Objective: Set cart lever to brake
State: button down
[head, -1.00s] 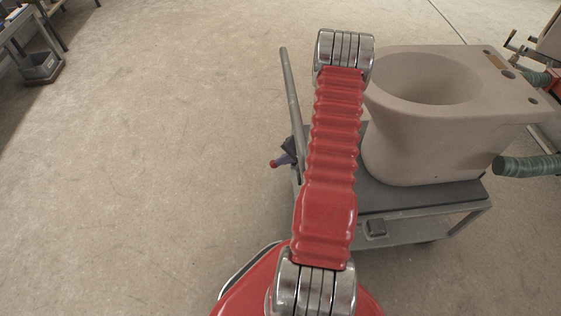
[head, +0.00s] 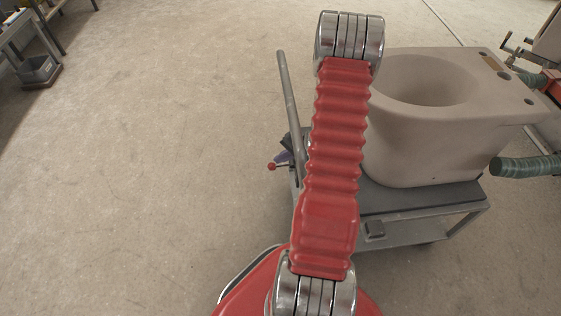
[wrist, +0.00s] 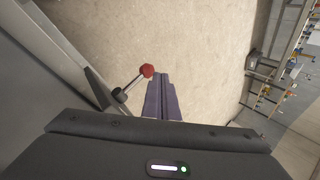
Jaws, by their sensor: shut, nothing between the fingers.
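My gripper (wrist: 158,80) has purple fingers, shut and empty, close to the right of the knob. I cannot tell whether they touch it. In the head view my gripper (head: 283,157) is mostly hidden behind my red arm. The grey cart (head: 430,201) carries a beige unglazed toilet bowl (head: 420,140).
The cart's push bar (head: 288,100) rises to the left of my arm. Green ribbed hoses (head: 528,166) and red machinery stand at the right. A table with a grey bin (head: 38,70) is at the far left. The floor left of the cart is clear.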

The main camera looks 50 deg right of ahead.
jog(key=shift+s+a+r, duration=0.2)
jog(key=shift+s+r, duration=0.05)
jog(key=shift+r, duration=0.55)
jog(key=shift+s+a+r, duration=0.15)
jog(key=shift+s+r, duration=0.1)
jog(key=shift+r, duration=0.5)
jog(key=n+y, duration=0.1)
jog(key=n, duration=1)
send_near(275, 165)
notch_tip(275, 165, up, 3)
jog(key=w, duration=0.1)
jog(key=d+n, duration=0.1)
jog(key=n, duration=0.3)
jog(key=n+g+y, duration=0.1)
jog(key=n, duration=0.4)
jog(key=d+r+n+g, duration=0.1)
jog(key=n, duration=0.3)
jog(key=shift+s+d+n, duration=0.3)
jog(key=shift+s+n, duration=0.1)
jog(key=shift+f, duration=0.1)
jog(key=x, duration=1)
jog(key=shift+s+a, duration=0.1)
jog(key=shift+a, duration=0.1)
